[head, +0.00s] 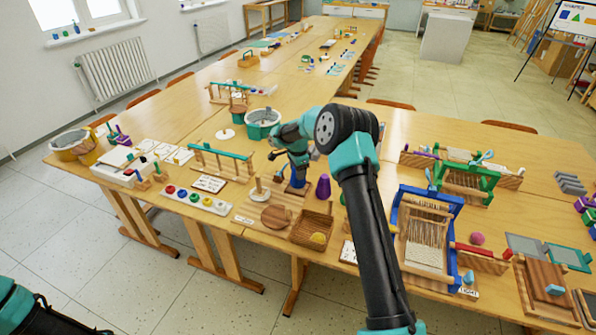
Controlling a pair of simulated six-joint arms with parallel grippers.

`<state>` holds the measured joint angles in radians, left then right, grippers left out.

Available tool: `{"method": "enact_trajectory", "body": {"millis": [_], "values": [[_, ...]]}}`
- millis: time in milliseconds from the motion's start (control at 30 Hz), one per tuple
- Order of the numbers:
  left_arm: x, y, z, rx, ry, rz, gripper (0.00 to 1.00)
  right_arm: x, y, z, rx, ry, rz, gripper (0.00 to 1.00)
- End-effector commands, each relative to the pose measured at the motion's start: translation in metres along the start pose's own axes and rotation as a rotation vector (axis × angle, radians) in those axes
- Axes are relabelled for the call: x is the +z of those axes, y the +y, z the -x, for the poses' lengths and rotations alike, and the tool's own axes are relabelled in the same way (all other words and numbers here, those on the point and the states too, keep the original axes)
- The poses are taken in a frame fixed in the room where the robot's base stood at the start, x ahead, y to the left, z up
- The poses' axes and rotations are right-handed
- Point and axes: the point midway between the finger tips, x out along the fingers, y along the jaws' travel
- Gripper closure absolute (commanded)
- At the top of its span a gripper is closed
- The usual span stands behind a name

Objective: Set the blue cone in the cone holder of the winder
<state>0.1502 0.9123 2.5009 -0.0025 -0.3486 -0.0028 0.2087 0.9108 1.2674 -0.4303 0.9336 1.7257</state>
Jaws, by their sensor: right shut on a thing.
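My right gripper (297,166) reaches down over the front half of the long table and is shut on the blue cone (298,180). The cone shows below the fingers, close above or on the wooden board; I cannot tell which. The winder appears to be the wooden board (246,215) with an upright pale post (258,189) and a round wooden disc (276,217). The blue cone is to the right of that post. Which part is the cone holder is too small to tell. My left gripper is out of view.
A purple cone (323,187) stands just right of the blue cone. A wooden basket (311,229) with a yellow ball (318,238) is in front. A blue-framed loom (428,232) stands to the right, beyond my right arm.

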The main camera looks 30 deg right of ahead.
Motion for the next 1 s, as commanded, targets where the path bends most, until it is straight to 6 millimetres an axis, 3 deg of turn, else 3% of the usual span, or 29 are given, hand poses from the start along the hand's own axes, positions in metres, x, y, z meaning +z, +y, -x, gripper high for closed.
{"method": "enact_trajectory", "body": {"millis": [1000], "values": [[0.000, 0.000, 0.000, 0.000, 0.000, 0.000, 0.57, 0.000, 0.000, -0.011, 0.000, 0.000, 0.000, 0.75]]}}
